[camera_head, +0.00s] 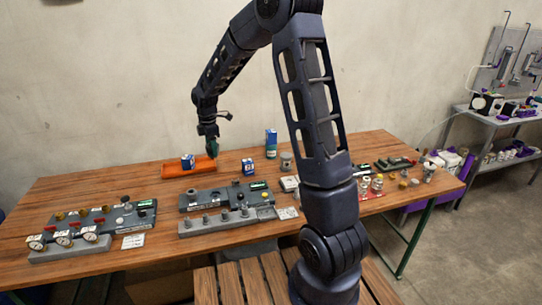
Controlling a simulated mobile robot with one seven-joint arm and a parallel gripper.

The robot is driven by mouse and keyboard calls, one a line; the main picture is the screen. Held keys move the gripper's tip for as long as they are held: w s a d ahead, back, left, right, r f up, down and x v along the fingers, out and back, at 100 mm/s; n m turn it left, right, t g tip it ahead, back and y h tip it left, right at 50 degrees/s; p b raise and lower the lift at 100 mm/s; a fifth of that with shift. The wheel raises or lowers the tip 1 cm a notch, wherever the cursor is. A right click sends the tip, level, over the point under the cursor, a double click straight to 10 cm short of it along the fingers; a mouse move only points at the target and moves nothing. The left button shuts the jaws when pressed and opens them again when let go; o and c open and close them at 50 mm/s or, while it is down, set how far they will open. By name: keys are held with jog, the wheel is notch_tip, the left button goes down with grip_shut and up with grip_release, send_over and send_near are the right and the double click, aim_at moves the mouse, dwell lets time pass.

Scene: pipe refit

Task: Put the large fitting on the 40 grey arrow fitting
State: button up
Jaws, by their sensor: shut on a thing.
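My gripper (211,149) hangs fingers-down above the right end of the orange tray (176,173), towards the back of the table. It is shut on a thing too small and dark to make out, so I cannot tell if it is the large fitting. In the middle of the table is a dark grey board (204,201) with several fittings on its top. A grey strip (206,228) with several upright grey pegs lies in front of it. The markings are too small to read, so I cannot tell which fitting is the 40 grey arrow one.
A gauge board (140,213) stands at the left. Blue boxes stand in the tray (188,161), right of it (247,166) and at the back (271,143). A jar (286,161) stands near my arm, which hides part of the right side. Small parts (377,184) lie right.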

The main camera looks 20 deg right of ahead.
jog(key=w+d+r, duration=0.2)
jog(key=w+d, duration=0.3)
jog(key=d, duration=0.3)
jog(key=w+d+r, duration=0.1)
jog(key=w+d, duration=0.3)
jog(key=d, duration=0.4)
notch_tip(320, 180, up, 4)
send_over(286, 155)
notch_tip(286, 155, down, 20)
jog(key=shift+w+f, duration=0.1)
jog(key=shift+w, duration=0.05)
jog(key=o, duration=1)
jog(key=shift+f, duration=0.1)
